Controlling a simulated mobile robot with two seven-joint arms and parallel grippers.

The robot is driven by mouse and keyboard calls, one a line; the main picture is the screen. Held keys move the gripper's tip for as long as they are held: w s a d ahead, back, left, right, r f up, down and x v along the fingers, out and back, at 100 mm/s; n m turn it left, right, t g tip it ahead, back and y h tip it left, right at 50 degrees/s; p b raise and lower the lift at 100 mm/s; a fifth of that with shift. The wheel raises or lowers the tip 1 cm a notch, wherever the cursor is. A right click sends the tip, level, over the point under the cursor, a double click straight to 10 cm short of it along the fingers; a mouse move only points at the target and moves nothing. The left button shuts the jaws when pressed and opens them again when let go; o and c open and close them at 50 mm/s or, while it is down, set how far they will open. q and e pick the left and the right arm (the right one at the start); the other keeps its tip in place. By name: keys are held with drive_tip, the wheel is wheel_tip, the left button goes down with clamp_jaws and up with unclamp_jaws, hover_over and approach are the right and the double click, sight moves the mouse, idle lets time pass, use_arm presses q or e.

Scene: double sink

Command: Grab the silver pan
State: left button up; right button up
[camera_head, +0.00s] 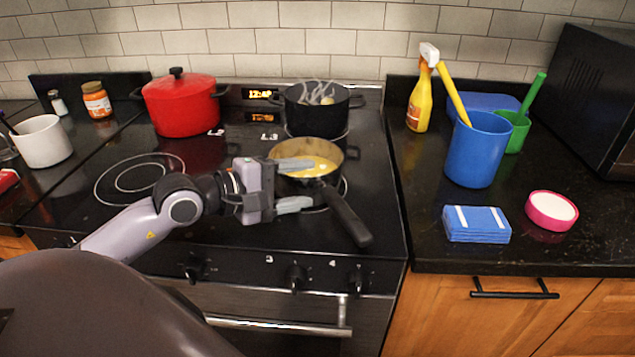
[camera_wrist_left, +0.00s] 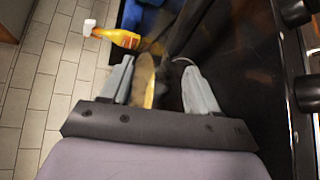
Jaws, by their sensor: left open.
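The silver pan (camera_head: 343,153) sits on the front right burner, with yellow food inside and a black handle (camera_head: 347,215) pointing toward the front right. My left gripper (camera_head: 305,184) is at the pan's near left side. One finger reaches over the rim and the other is outside, lower down. In the left wrist view my left gripper (camera_wrist_left: 158,70) is open, with the pan's tan wall (camera_wrist_left: 144,78) between its fingers, nearer the left finger. Whether either finger touches the pan I cannot tell. My right gripper is not in view.
A black pot (camera_head: 318,118) stands behind the pan and a red pot (camera_head: 181,103) at back left. The front left burner (camera_head: 138,178) is bare. On the right counter are a blue container (camera_head: 476,150), blue sponges (camera_head: 477,224) and a yellow spray bottle (camera_head: 419,103).

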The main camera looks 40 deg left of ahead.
sight(323, 182)
use_arm(q)
drive_tip(key=shift+p+x, duration=0.8)
drive_tip(key=shift+x, duration=1.55)
drive_tip(key=shift+w+f, duration=0.1)
drive_tip(key=shift+w, duration=0.25)
drive_tip(key=shift+d, duration=0.1)
clamp_jaws()
